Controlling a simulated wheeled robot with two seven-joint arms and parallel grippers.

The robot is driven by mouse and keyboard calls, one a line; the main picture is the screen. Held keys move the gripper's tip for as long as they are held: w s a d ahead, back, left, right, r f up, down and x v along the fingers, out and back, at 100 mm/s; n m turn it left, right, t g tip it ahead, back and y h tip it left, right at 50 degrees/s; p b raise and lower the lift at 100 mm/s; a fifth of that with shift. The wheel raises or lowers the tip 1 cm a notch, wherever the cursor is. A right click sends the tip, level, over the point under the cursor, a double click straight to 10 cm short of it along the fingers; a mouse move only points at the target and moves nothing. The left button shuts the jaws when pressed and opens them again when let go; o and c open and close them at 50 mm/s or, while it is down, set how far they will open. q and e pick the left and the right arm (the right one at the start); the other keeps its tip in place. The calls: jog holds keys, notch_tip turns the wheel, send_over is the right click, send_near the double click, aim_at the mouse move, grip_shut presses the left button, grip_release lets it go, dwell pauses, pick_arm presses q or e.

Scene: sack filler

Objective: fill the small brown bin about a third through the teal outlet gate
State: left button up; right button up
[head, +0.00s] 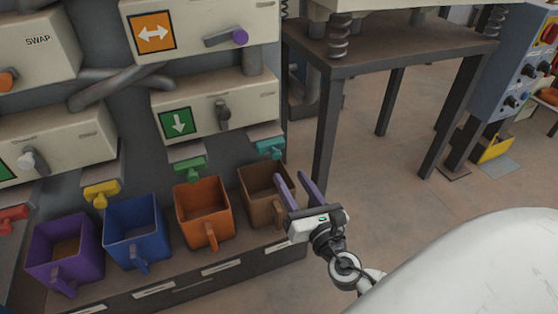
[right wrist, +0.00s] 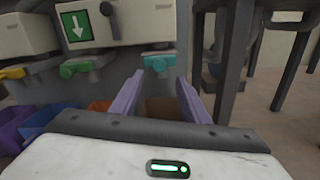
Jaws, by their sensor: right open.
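The small brown bin (head: 256,188) stands on the ledge at the right end of the row, below the teal outlet gate (head: 270,147). The teal gate also shows in the right wrist view (right wrist: 159,62), straight ahead of the fingers. My right gripper (head: 292,183) is open, with its purple fingers at the right side of the brown bin in the head view. In the right wrist view the bin (right wrist: 165,107) shows partly between the fingers, the rest hidden by the gripper body. Whether a finger touches the bin I cannot tell. My left gripper is not in view.
Orange (head: 203,212), blue (head: 135,232) and purple (head: 65,250) bins stand to the left. Green (head: 190,167), yellow (head: 101,193) and red (head: 12,219) gates sit above. A dark metal stand (head: 327,130) rises right behind my gripper; the floor right of it is open.

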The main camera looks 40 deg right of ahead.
aim_at(277, 157)
jog(key=x, duration=0.9)
jog(key=shift+b, duration=0.35)
grip_shut()
jog(key=shift+s, duration=0.1)
